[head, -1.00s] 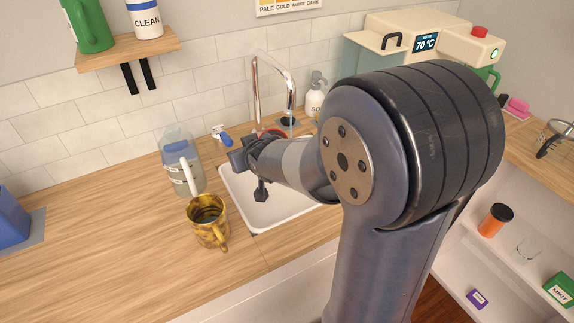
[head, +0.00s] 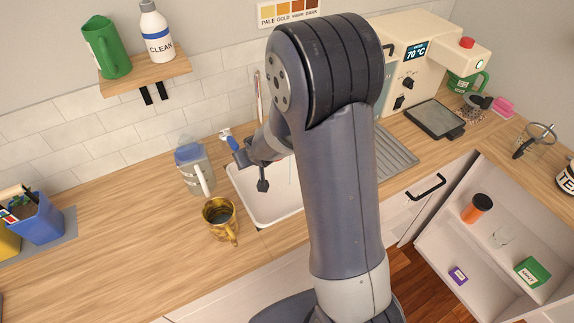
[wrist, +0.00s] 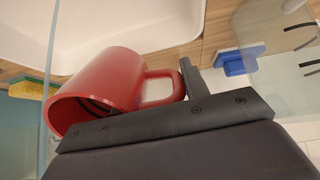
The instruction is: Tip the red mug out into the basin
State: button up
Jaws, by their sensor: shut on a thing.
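The red mug (wrist: 120,80) lies tilted on its side in the wrist view, its mouth toward the lower left and its handle to the right. My gripper (head: 258,163) is shut on it; exactly where the jaws grip is unclear. In the head view my gripper is over the left part of the white basin (head: 263,208), and my arm hides the mug and much of the basin. The basin (wrist: 100,25) also shows in the upper left of the wrist view. The mug's contents cannot be seen.
A brown-yellow mug (head: 219,218) and a clear jug with a blue lid (head: 192,168) stand left of the basin. The tap (head: 258,90) is partly hidden behind my arm. A dispensing machine (head: 425,55) stands right. The counter's left middle is clear.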

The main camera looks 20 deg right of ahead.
jog(key=shift+r+p, duration=0.1)
jog(key=shift+p, duration=0.3)
jog(key=shift+d+r+g+p, duration=0.1)
jog(key=shift+g+p, duration=0.4)
jog(key=shift+p, duration=0.1)
jog(key=shift+s+f+g+h, duration=0.2)
jog(key=shift+s+g, duration=0.1)
jog(key=shift+g, duration=0.75)
jog(key=shift+s+f+g+h, duration=0.2)
jog(key=shift+s+g, duration=0.05)
jog(key=shift+g, duration=0.8)
jog(key=s+r+g, duration=0.2)
jog(key=s+r, duration=0.1)
jog(key=s, duration=1)
jog(key=shift+a+r+g+p, duration=0.2)
jog(key=shift+a+g+p, duration=0.1)
